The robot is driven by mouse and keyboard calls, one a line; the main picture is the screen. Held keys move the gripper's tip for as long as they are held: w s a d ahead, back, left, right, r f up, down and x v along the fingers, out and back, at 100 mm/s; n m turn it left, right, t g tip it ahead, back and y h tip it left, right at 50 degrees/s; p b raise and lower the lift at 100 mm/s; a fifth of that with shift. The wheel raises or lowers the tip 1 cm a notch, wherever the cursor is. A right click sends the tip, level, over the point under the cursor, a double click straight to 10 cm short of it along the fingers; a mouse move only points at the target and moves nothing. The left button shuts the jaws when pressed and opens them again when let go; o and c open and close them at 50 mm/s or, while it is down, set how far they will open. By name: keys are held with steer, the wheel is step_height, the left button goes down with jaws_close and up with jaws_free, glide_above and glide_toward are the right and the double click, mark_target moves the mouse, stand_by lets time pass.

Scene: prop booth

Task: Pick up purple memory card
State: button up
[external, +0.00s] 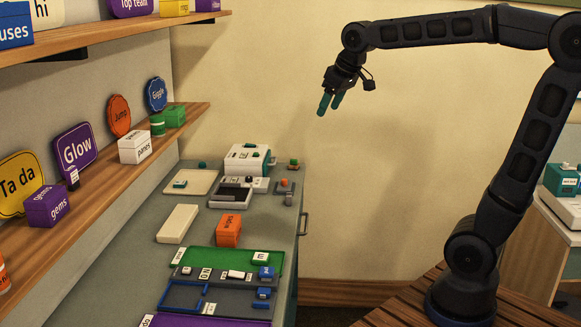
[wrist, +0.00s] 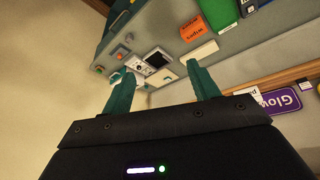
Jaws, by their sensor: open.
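I cannot make out a purple memory card in either view. My gripper (external: 330,102) is open and empty, held high in the air to the right of the grey counter, with its teal fingers pointing down. In the wrist view the open teal fingers (wrist: 160,68) show with nothing between them close by. A grey console-like device with a dark screen (external: 232,192) sits on the counter. It also shows beyond the fingers in the wrist view (wrist: 152,62).
The grey counter (external: 203,223) holds an orange wipes box (external: 228,230), a white machine (external: 247,158), and a green mat (external: 222,261). A purple surface (external: 200,321) is cut off at the bottom. A purple gems box (external: 48,206) and a Glow sign (external: 76,148) stand on the wooden shelf.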

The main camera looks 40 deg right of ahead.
steer(key=w+a+r+n, duration=0.2)
steer(key=w+a+r, duration=0.1)
steer(key=w+a, duration=0.95)
steer(key=n+y, duration=0.3)
steer(key=n, duration=0.1)
glide_toward(74, 172)
steer(key=shift+g, duration=0.4)
steer(key=x, duration=1.1)
steer(key=shift+w+a, duration=0.15)
steer(key=shift+w, duration=0.3)
steer(key=shift+c, duration=0.2)
steer(key=c, duration=1)
